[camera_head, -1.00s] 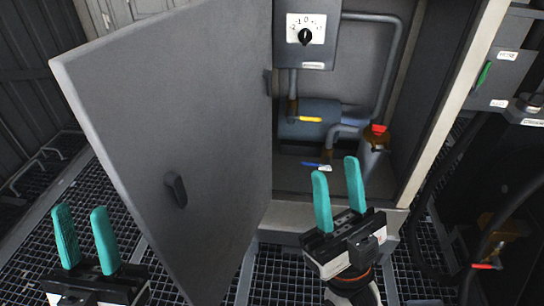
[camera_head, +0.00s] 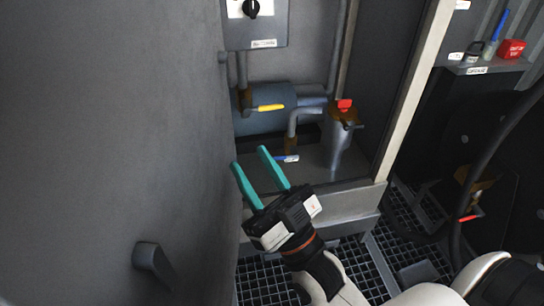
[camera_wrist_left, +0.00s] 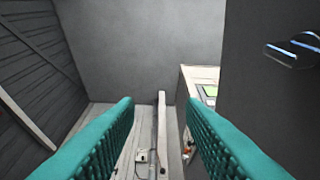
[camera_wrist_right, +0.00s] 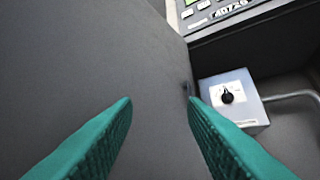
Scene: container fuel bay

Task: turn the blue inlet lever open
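The blue inlet lever (camera_head: 287,158) is small and sits low inside the open cabinet, on brown pipework below the yellow lever (camera_head: 271,108). My right gripper (camera_head: 250,157) is open and empty just in front of the cabinet, left of the blue lever and apart from it. In the right wrist view its teal fingers (camera_wrist_right: 160,105) are spread, facing the door and the dial box, with the blue lever out of that view. My left gripper (camera_wrist_left: 160,105) is open and empty in the left wrist view. It is not visible in the head view.
The grey cabinet door (camera_head: 110,130) stands open at left, with a handle (camera_head: 151,258). A dial box (camera_head: 255,25) hangs above the levers. Another red-handled valve (camera_head: 467,218) and hoses are at right.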

